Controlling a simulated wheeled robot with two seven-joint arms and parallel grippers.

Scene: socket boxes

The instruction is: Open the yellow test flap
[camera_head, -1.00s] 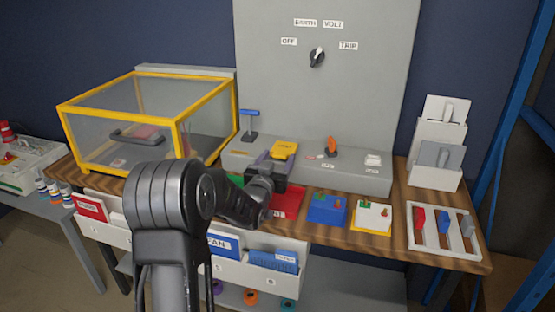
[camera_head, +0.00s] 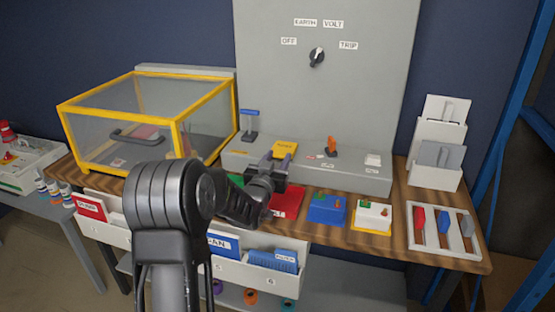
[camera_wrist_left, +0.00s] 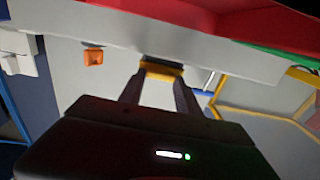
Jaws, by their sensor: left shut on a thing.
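The yellow test flap (camera_head: 285,148) is on the grey sloped console below the upright panel in the head view. Dark lettering shows on its face. My left gripper (camera_head: 274,162) is at the flap's near edge, its fingers reaching up to it. In the left wrist view the two fingers close on a yellow strip of the flap (camera_wrist_left: 162,68). The gripper hides the flap's lower part and the console just below it, so its exact angle is hard to tell. My right gripper is not in view.
A blue-topped lever (camera_head: 249,114) stands left of the flap, and an orange switch (camera_head: 331,145) to its right. A yellow-framed clear box (camera_head: 150,120) stands at left.

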